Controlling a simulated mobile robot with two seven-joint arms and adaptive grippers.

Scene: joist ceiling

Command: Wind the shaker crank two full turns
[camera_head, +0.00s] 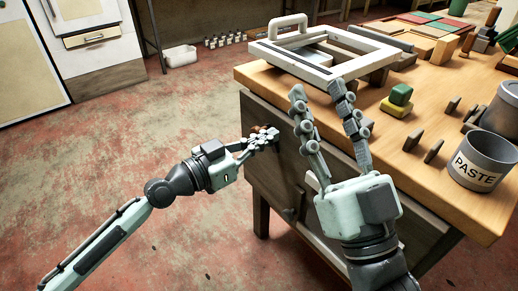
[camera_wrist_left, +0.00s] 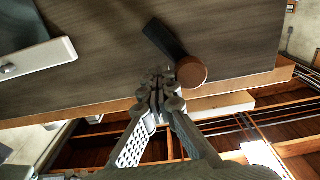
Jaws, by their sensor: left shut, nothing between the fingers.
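The crank shows in the left wrist view as a dark arm (camera_wrist_left: 165,38) with a round brown knob (camera_wrist_left: 191,72), mounted on a dark wood panel. In the head view only a bit of the orange-brown knob (camera_head: 259,128) shows behind my left fingers, by the bench's side. My left gripper (camera_head: 272,137) is shut and empty; its fingertips (camera_wrist_left: 163,85) are right beside the knob, and I cannot tell if they touch it. My right gripper (camera_head: 318,90) is open and empty, in front of the bench edge. A white frame with a handle (camera_head: 268,58), possibly the shaker, lies on the bench.
The wooden bench (camera_head: 385,148) holds a grey PASTE pot (camera_head: 482,160), another grey container (camera_head: 503,108), green and yellow blocks (camera_head: 398,102) and several small upright dark pieces. The floor (camera_head: 120,150) left of the bench is open. A white cabinet (camera_head: 95,40) stands at the back left.

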